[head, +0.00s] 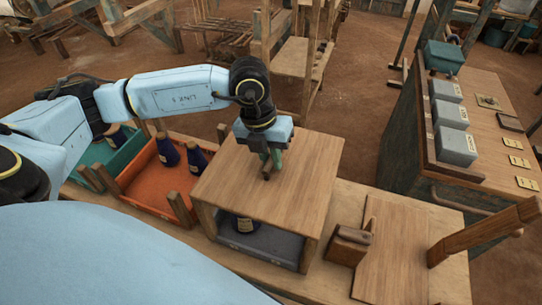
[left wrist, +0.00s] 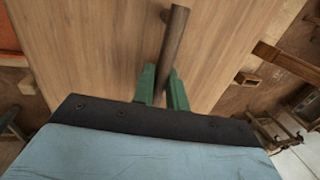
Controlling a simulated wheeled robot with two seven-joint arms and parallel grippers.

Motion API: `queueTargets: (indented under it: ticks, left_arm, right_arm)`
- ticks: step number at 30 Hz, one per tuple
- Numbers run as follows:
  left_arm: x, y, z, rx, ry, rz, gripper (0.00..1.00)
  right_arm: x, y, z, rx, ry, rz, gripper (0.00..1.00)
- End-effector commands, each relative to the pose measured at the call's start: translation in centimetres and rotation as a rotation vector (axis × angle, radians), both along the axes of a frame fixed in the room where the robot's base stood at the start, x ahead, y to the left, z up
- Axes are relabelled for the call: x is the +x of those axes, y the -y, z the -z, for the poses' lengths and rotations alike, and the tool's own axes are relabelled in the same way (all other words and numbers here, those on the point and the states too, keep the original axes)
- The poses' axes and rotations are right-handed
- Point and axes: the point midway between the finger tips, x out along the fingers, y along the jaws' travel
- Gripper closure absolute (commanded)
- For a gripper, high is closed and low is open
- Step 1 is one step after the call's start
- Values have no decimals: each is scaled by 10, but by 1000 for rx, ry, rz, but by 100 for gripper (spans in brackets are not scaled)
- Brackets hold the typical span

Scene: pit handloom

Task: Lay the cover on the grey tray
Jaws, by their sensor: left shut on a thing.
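The cover (head: 300,165) is a flat square wooden board with a dark bar handle (left wrist: 175,45) on top. My left gripper (head: 268,165) is shut on this handle, its green fingers on either side; they also show in the left wrist view (left wrist: 161,88). The cover is over the grey tray (head: 268,247), which shows below its front edge between wooden corner posts. A dark bottle (head: 245,225) stands in the tray. The cover looks level at the post tops; I cannot tell whether it touches all of them. My right gripper is not in view.
To the left are an orange tray (head: 137,186) with dark bottles (head: 167,150) and a green tray (head: 92,153). A wooden block (head: 347,244) and a board (head: 395,250) lie to the right. A side bench holds grey boxes (head: 455,146).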

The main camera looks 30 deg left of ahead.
Motion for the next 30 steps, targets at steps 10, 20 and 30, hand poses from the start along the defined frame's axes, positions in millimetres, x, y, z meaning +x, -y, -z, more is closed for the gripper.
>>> queueTargets:
  ticks: [10, 20, 30]
  left_arm:
    - [0, 0, 0, -1, 1, 0, 60]
    - [0, -4, -19, 0, 4, -1, 60]
    - [-4, -18, -92, -1, 6, -1, 60]
  right_arm:
    - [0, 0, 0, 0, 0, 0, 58]
    - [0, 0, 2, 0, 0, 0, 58]
    - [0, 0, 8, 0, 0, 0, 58]
